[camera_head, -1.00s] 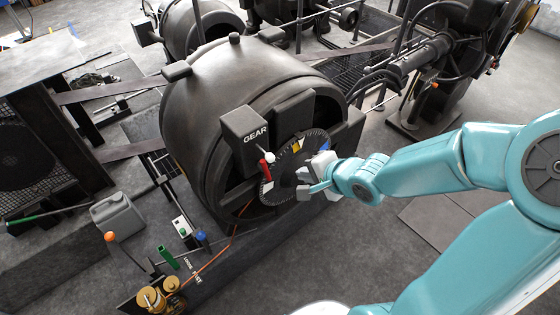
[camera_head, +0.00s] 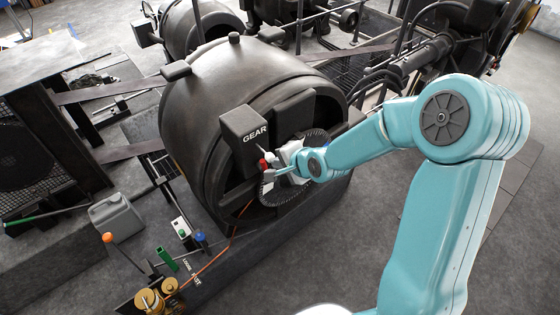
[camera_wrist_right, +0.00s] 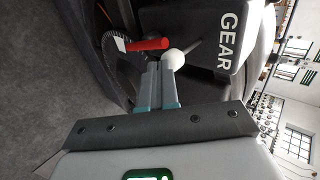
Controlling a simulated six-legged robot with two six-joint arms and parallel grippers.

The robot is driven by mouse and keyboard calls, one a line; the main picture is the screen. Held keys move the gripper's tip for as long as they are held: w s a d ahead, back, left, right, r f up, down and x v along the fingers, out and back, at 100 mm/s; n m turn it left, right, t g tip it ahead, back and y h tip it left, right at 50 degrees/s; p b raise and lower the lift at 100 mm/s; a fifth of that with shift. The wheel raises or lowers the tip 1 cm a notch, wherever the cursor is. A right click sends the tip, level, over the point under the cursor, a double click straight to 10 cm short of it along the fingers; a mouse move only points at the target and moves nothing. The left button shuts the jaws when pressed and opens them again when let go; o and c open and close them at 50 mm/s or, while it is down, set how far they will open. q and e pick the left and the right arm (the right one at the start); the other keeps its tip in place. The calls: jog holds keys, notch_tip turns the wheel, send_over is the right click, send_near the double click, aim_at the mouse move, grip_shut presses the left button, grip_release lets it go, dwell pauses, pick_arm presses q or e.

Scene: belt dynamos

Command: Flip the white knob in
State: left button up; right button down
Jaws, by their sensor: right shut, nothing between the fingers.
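The white knob (camera_wrist_right: 174,61) is a small ball on a dark lever by the black GEAR box (camera_head: 243,130), which also fills the top of the right wrist view (camera_wrist_right: 205,50). My right gripper (camera_wrist_right: 160,70) is shut and empty. Its tips are right at the knob in the wrist view; I cannot tell whether they touch it. In the head view, the right gripper (camera_head: 270,174) is at the dynamo's front face, just below the GEAR box, where the knob is hard to make out. My left gripper is not in view.
A red handle (camera_wrist_right: 148,44) is just left of the knob, close to the fingertips. A toothed dark wheel (camera_head: 290,190) lies behind my gripper. The large black dynamo (camera_head: 225,90) stands behind. A grey can (camera_head: 117,216) and small levers stand at lower left. Floor at right is clear.

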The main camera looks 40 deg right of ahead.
aim_at(271, 155)
jog(key=w+b, duration=0.1)
jog(key=w, duration=0.2)
jog(key=shift+w+a, duration=0.15)
jog(key=shift+r, duration=0.15)
jog(key=shift+b, duration=0.3)
